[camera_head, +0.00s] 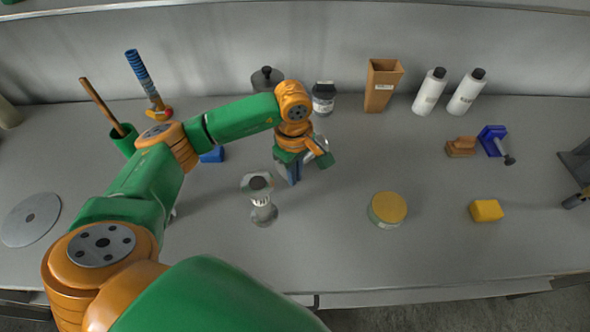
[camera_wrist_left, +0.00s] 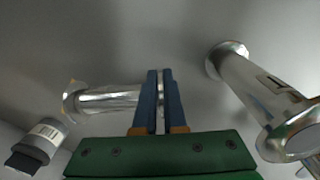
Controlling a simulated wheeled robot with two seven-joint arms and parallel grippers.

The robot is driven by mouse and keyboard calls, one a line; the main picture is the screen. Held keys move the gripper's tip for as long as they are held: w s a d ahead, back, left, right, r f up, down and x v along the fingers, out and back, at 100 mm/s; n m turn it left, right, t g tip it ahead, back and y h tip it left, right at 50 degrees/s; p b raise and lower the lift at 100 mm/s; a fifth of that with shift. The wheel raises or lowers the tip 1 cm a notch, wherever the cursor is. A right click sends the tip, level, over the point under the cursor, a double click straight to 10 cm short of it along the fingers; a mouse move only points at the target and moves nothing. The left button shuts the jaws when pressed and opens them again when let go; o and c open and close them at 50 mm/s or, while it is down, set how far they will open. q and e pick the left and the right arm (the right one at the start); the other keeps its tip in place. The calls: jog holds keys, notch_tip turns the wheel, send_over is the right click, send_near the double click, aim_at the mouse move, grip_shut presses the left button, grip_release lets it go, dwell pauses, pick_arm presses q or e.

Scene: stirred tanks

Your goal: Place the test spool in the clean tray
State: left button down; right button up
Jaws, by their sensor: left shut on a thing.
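My left gripper (camera_head: 293,178) is low over the middle of the bench, its blue fingers shut. In the left wrist view the fingers (camera_wrist_left: 160,100) have a thin silver edge between them. A shiny metal spool (camera_wrist_left: 105,100) reaches out from the left of the fingers; it looks gripped by its end flange. In the head view this spool (camera_head: 319,146) is mostly hidden behind the gripper. A second metal spool (camera_head: 263,212) stands upright to the left of the gripper, apart from it, and shows in the wrist view (camera_wrist_left: 250,80). I see no clean tray. My right gripper is out of view.
Behind the gripper are a dark-capped jar (camera_head: 323,104), a dark lidded pot (camera_head: 267,82) and a brown box (camera_head: 381,88). To the right are two white bottles (camera_head: 430,92), a yellow-lidded tub (camera_head: 388,208) and a yellow block (camera_head: 486,210). Bench between gripper and tub is clear.

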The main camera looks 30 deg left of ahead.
pick_arm(q)
jog(key=shift+f, duration=0.3)
jog(key=shift+d+f, duration=0.1)
jog(key=shift+d, duration=0.05)
jog(key=c, duration=1.4)
grip_release()
jog(key=shift+f+b, duration=0.1)
jog(key=shift+b, duration=0.2)
jog(key=o, duration=0.4)
jog(key=shift+s, duration=0.1)
